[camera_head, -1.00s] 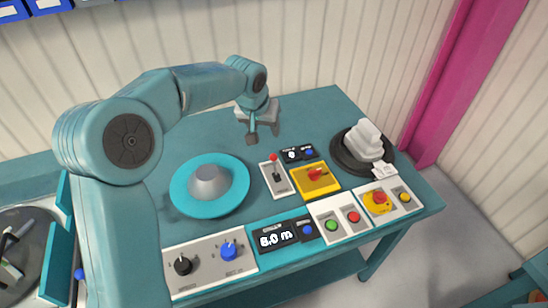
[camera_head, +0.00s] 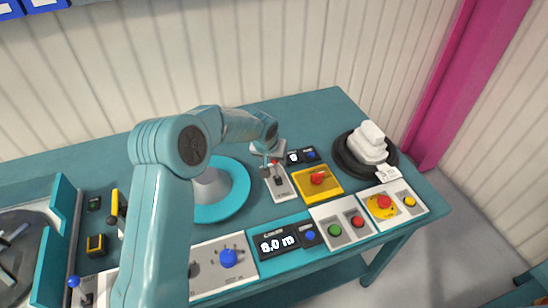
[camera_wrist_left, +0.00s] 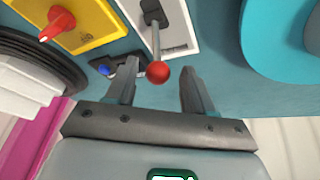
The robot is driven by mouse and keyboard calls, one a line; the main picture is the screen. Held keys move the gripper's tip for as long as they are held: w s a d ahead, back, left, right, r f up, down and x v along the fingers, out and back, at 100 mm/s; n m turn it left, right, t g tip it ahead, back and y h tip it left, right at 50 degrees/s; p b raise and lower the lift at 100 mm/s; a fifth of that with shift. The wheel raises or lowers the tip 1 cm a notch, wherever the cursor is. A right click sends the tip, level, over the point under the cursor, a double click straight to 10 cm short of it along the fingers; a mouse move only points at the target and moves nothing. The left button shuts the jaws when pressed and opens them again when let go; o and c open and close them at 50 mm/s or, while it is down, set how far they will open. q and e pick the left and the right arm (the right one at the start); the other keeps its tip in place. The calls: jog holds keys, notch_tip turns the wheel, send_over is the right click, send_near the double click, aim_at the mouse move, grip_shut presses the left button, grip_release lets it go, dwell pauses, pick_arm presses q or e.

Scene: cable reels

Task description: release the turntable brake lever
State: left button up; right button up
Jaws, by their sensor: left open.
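The brake lever is a grey stem with a red ball knob (camera_wrist_left: 158,72) on a white plate (camera_wrist_left: 182,20). In the head view its plate (camera_head: 280,183) stands between the teal turntable (camera_head: 236,190) and a yellow switch box. My left gripper (camera_head: 268,163) is over the lever there and partly hides it. In the left wrist view my left gripper (camera_wrist_left: 160,82) is open. The red ball shows between its two fingers, with a gap to each side; whether it is level with the fingertips is hard to tell. My arm hides the left part of the turntable. My right gripper is not in view.
The yellow box with a red rotary switch (camera_head: 317,179) is right of the lever. A length display (camera_head: 277,242) and green and red buttons (camera_head: 345,227) are in front. A black disc with a white block (camera_head: 368,146) stands right.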

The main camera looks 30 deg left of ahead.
pick_arm(q)
jog(key=shift+x, duration=1.05)
jog(key=shift+d, duration=0.1)
jog(key=shift+r, duration=0.1)
